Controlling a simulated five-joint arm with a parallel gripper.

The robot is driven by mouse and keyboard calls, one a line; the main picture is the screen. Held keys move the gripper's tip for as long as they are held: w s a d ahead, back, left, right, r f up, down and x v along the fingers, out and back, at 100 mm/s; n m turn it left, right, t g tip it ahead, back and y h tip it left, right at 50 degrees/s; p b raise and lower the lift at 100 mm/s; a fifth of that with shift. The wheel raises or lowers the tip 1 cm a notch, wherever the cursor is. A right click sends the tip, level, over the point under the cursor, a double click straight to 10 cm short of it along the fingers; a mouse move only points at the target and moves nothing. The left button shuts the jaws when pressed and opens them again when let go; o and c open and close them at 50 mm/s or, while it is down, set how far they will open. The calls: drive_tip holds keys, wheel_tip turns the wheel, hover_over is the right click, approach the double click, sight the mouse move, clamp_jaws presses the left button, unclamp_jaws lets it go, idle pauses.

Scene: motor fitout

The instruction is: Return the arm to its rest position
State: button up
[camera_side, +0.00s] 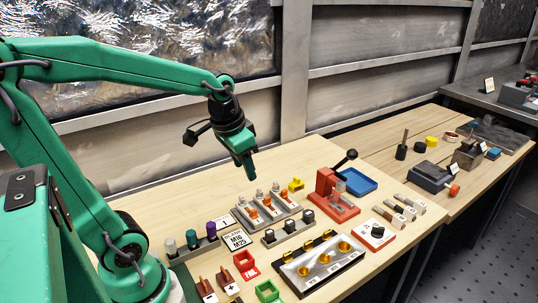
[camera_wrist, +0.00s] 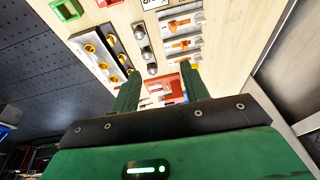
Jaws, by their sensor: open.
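My gripper (camera_side: 249,168) is at the end of my green arm, held in the air above the back part of the wooden bench, pointing down. In the wrist view its two green fingers (camera_wrist: 160,88) stand apart with nothing held between them. Below and to the right of it in the side view is a grey rack (camera_side: 268,218) with orange parts in it. The gripper touches nothing that I can see.
A red press (camera_side: 332,193) with a black lever stands right of the rack, beside a blue tray (camera_side: 356,181). A metal plate with brass cups (camera_side: 316,257) lies at the front. A row of coloured cylinders (camera_side: 191,239) stands at left. A wall (camera_side: 250,120) runs behind.

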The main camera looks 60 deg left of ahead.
drive_tip(key=s+d+r+t, duration=0.2)
drive_tip(key=s+d+r, duration=0.1)
drive_tip(key=s+d, duration=0.3)
drive_tip(key=shift+s+h, duration=0.3)
drive_tip(key=shift+s, duration=0.15)
